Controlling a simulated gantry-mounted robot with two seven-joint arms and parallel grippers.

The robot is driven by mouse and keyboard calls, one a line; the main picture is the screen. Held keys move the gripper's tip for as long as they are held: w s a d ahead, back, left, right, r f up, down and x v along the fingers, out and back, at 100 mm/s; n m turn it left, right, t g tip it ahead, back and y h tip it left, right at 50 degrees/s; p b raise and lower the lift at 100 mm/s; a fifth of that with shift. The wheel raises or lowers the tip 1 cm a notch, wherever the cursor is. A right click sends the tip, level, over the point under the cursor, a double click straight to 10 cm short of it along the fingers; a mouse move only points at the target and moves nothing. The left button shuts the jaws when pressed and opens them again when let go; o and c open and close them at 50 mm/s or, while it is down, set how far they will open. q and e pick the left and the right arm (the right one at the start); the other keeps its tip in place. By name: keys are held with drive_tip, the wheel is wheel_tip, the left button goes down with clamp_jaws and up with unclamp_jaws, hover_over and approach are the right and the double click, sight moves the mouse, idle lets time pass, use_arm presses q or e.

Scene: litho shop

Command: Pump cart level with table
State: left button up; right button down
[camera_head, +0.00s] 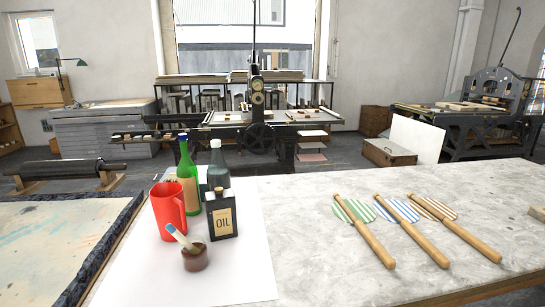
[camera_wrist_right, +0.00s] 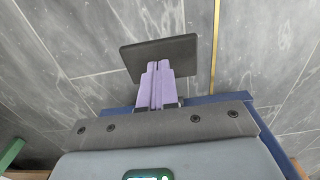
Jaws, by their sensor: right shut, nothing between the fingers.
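The cart is not recognisable in the head view. A table with a pale, mottled stone top (camera_head: 300,210) fills the front of that view. In the right wrist view my right gripper (camera_wrist_right: 157,66) points away from the camera, its purple fingers together and empty. A dark flat plate (camera_wrist_right: 160,55) shows just past the fingertips; I cannot tell whether they touch it or what it belongs to. A blue edge (camera_wrist_right: 208,100) shows partly behind the gripper's dark crossbar. My left gripper is not in view.
A red jug (camera_head: 168,212), bottles, an oil can (camera_head: 222,217) and a small brown pot (camera_head: 195,259) stand on white paper. Several wooden-handled tools (camera_head: 405,232) lie to the right. A press (camera_head: 258,125) stands behind. Grey tiled floor (camera_wrist_right: 85,35) lies beneath my right gripper.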

idle(0.4)
wheel_tip(320, 180, down, 5)
drive_tip(key=b, duration=0.4)
drive_tip(key=shift+d+f, duration=0.15)
wheel_tip(320, 180, down, 6)
drive_tip(key=b, duration=0.5)
wheel_tip(320, 180, up, 12)
drive_tip(key=p, duration=1.2)
drive_tip(key=shift+w+d+f, duration=0.1)
drive_tip(key=shift+d+f, duration=0.05)
drive_tip(key=shift+f, duration=0.05)
drive_tip(key=shift+f, duration=0.1)
